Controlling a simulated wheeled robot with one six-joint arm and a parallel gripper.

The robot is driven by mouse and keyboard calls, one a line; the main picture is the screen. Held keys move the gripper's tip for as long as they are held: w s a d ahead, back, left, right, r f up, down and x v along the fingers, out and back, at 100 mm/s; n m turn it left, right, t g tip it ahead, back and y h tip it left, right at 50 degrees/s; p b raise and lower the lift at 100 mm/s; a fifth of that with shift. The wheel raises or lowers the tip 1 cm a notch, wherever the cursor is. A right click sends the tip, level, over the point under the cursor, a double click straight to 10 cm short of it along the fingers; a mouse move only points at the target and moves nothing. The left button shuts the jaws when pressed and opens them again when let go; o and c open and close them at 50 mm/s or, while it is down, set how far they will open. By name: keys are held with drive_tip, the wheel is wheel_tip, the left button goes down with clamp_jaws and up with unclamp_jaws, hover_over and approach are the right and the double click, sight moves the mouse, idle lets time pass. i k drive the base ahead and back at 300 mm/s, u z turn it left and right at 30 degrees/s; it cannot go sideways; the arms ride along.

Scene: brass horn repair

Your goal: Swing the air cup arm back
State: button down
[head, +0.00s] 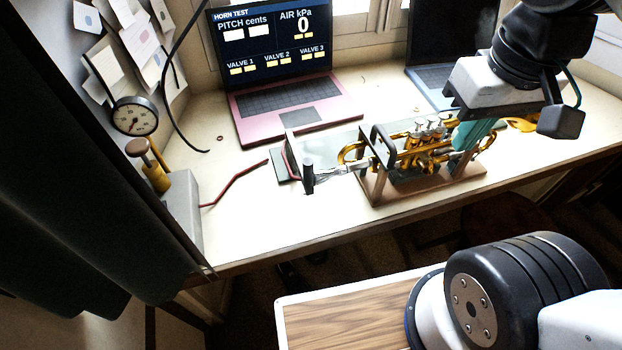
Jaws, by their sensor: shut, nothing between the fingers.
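A brass horn with valves (425,145) lies in a wooden stand (420,190) on the bench. At its left end, what looks like the air cup arm (340,169) reaches toward the horn's mouthpiece end. A black upright post or handle (308,178) stands at its left. I cannot tell whether the cup touches the horn. My gripper (474,138) is shut and empty, pointing down at the right part of the horn, well right of the black post. Its teal fingertips overlap the horn in the picture, so contact is unclear.
A pink laptop (285,100) showing AIR 0 stands behind, with a dark laptop (430,75) farther right. A red hose (235,184) runs from a grey box (182,205) with a gauge (134,116) above it. The bench front left of the stand is clear.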

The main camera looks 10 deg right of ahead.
sight(305, 166)
drive_tip(key=u, duration=1.6)
drive_tip(key=k, duration=0.55)
drive_tip(key=z, duration=1.35)
